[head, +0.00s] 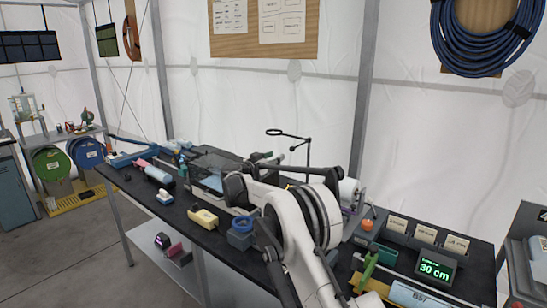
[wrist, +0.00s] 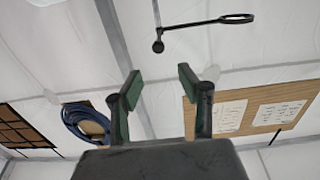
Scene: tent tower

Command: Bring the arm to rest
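My gripper (wrist: 160,84) shows in the wrist view with its two green-padded fingers spread apart. Nothing is between them. Behind the fingers are the white tent wall and a grey frame pole, seen upside down. In the head view my white and dark arm (head: 306,225) stands over the right half of the long workbench (head: 205,240). My gripper is hard to make out there among the dark links.
A thin ring-ended stand (head: 288,134) rises behind my arm; its ring also shows in the wrist view (wrist: 237,18).

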